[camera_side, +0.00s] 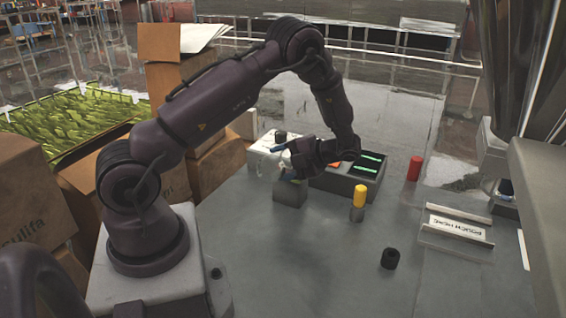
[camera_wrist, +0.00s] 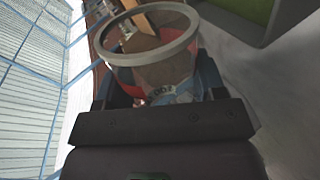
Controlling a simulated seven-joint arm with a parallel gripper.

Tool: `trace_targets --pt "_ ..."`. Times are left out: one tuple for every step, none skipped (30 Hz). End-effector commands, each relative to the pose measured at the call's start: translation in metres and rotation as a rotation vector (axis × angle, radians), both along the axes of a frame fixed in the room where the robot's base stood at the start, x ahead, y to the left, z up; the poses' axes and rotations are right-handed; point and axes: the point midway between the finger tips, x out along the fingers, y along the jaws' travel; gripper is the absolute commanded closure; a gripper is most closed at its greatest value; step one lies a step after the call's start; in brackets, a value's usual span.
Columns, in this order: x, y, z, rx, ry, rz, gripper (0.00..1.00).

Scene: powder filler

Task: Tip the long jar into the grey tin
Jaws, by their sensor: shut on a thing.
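My gripper (camera_side: 291,162) is shut on a jar, in the middle of the side view. There the jar (camera_side: 286,158) is small, pale and partly hidden by my gripper. In the wrist view the jar (camera_wrist: 150,60) is clear, with a round greyish rim, a red and blue label, and brownish matter seen through it. My gripper's fingers (camera_wrist: 155,90) are on both sides of it. The jar looks tilted. A squat grey tin (camera_side: 290,193) stands on the table just below my gripper; its inside is hidden from the side view.
The front table is clear.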

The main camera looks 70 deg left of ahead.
Motion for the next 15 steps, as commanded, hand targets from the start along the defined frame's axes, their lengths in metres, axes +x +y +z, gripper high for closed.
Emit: trace_targets --pt "0.000 0.000 0.000 0.005 -0.003 0.000 0.66" --pt "0.000 0.000 0.001 0.012 -0.010 0.000 0.66" --pt "0.000 0.000 0.002 0.032 -0.030 -0.001 0.66" --pt "0.000 -0.001 0.002 0.053 -0.052 -0.002 0.66" --pt "0.000 -0.001 0.004 0.081 -0.080 -0.003 0.66" --pt "0.000 -0.001 0.005 0.123 -0.122 -0.005 0.66" --pt "0.000 -0.001 0.006 0.157 -0.157 -0.004 0.66" --pt "0.000 -0.001 0.007 0.190 -0.189 -0.004 0.66" --pt "0.000 -0.001 0.008 0.233 -0.233 -0.006 0.66" --pt "0.000 -0.001 0.009 0.264 -0.264 -0.006 0.66" --pt "0.000 -0.001 0.010 0.296 -0.296 -0.006 0.66" --pt "0.000 -0.001 0.011 0.337 -0.338 -0.005 0.66" --pt "0.000 -0.001 0.012 0.368 -0.368 -0.007 0.66" --pt "0.000 -0.001 0.013 0.400 -0.399 -0.007 0.66" --pt "0.000 -0.001 0.014 0.440 -0.441 -0.007 0.66"
